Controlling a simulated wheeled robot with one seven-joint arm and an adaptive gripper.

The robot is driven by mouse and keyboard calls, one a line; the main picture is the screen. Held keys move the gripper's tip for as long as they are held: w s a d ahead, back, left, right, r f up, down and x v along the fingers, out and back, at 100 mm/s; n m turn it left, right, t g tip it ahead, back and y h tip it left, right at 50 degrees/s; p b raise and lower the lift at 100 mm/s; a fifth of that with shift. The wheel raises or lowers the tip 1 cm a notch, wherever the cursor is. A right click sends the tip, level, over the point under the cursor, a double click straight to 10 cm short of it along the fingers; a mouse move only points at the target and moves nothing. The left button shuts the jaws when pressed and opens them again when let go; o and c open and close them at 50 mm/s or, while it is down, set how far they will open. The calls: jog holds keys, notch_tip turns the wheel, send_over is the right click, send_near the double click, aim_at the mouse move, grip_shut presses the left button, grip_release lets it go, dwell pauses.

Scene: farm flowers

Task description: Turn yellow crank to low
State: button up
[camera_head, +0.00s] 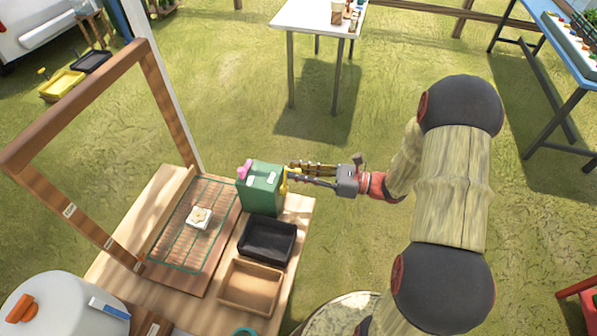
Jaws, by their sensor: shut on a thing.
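A green box (262,188) stands at the far right corner of the wooden bench. It has two small pale labels on top and a pink knob (243,170) on its left side. The yellow crank (285,182) is on the right side of the box, partly hidden by my fingers. My gripper (292,172) comes in from the right and is shut on the yellow crank. The setting that the crank points to is too small to read.
A wire rack (180,250) with a small white block (199,217) lies left of the box. A black tray (267,240) and a brown tray (250,287) sit in front. A wooden frame (90,90) rises at left. Grass is clear behind the box, before a white table (300,18).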

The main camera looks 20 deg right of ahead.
grip_shut()
dwell(0.4)
jog(key=shift+s+a+r+n+p, duration=0.2)
jog(key=shift+s+a+n+p, duration=0.15)
jog(key=shift+n, duration=0.35)
jog(key=n, duration=0.1)
jog(key=s+a+n, duration=0.1)
jog(key=shift+s+n, duration=0.2)
jog(key=shift+n, duration=0.1)
jog(key=o, duration=0.5)
grip_release()
jog(key=shift+d, duration=0.1)
jog(key=shift+o, duration=0.8)
jog(key=shift+d, duration=0.1)
